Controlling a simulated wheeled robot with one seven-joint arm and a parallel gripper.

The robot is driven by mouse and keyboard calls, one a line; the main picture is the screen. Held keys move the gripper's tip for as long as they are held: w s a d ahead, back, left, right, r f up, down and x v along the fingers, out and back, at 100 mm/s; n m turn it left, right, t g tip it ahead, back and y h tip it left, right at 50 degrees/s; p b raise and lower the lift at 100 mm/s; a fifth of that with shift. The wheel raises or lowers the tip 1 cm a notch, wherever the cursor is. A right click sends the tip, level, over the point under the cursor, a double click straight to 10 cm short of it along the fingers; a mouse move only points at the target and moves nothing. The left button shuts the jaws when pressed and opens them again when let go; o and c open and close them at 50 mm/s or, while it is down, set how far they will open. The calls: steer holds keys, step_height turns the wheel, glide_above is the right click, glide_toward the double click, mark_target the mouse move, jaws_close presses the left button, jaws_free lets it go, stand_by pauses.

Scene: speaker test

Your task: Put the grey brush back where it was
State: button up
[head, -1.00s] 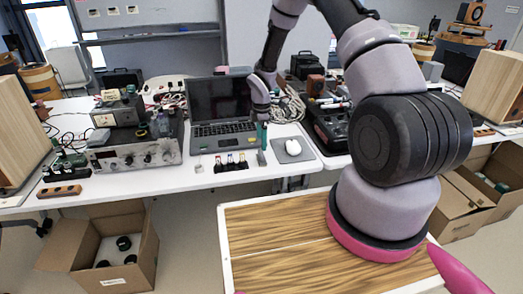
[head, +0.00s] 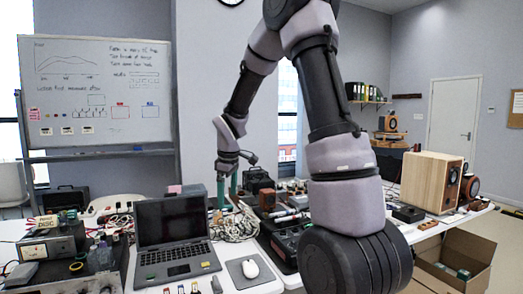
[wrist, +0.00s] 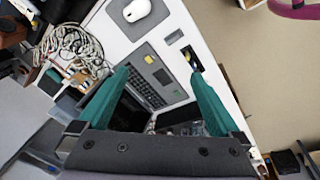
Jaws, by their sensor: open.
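A small grey piece that looks like the grey brush (head: 216,286) lies on the white table between the laptop and the mouse mat, at the bottom edge of the head view. It also shows small in the wrist view (wrist: 174,37); its details are too small to make out. My gripper (head: 227,190) is raised behind the laptop's right side, above the coiled cables. Its teal fingers point down. In the wrist view my gripper (wrist: 158,78) is open, with nothing between the fingers; the laptop shows below, beyond them.
The open laptop (head: 175,252) stands at the centre left. A white mouse (head: 250,269) rests on a grey mat (head: 262,284). Coiled cables (head: 235,225) and dark equipment (head: 275,243) crowd the right. A wooden speaker (head: 430,180) stands farther right. A dark rack (wrist: 191,57) sits near the table's edge.

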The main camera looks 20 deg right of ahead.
steer(key=s+d+r+m+t, duration=0.2)
steer(key=s+r+m, duration=0.5)
steer(key=s+r, duration=0.5)
steer(key=s+r+m+t+y, duration=0.1)
steer(key=s+r+m, duration=0.2)
steer(key=s, duration=0.3)
steer(key=s+r+m+t+y, duration=0.1)
steer(key=s+r+m, duration=0.2)
steer(key=s, duration=0.4)
steer(key=shift+a+r+m+t, duration=0.2)
steer(key=shift+r+m+t, duration=0.1)
steer(key=shift+m+t, duration=0.1)
steer(key=shift+w, duration=0.1)
